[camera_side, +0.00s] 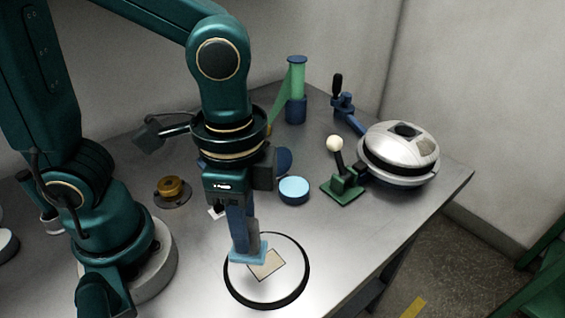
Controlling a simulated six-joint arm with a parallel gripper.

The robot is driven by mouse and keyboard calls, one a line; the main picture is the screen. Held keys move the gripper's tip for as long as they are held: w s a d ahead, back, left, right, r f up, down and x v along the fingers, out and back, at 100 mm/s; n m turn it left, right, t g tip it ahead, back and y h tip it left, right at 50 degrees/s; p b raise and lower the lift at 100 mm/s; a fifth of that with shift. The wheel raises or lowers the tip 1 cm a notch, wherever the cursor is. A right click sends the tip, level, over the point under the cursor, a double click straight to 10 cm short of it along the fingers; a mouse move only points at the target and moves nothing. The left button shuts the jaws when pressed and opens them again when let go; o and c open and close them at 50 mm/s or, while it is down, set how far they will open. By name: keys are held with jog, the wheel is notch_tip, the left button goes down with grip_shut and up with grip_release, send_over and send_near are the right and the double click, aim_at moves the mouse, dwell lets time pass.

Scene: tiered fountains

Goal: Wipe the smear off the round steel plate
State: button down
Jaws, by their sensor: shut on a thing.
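The round steel plate (288,287) with a black rim lies on the grey table near its front edge. A tan, four-sided smear (268,267) with a dark outline shows at its middle, partly hidden by what I hold. My gripper (246,238) points down over the upper left of the plate. It is shut on a light blue pad (246,254), whose flat bottom is at or just above the plate. I cannot tell whether the pad touches it.
A light blue disc (293,190) and a green lever base (343,190) stand behind the plate. A domed steel device (398,150) is at the right, a blue-green column (296,92) at the back, a brass knob (172,187) at the left. The table right of the plate is clear.

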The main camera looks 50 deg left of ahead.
jog(key=shift+r, duration=1.15)
jog(key=c, duration=1.5)
grip_release()
grip_shut()
jog(key=shift+f, duration=0.1)
jog(key=shift+f, duration=0.15)
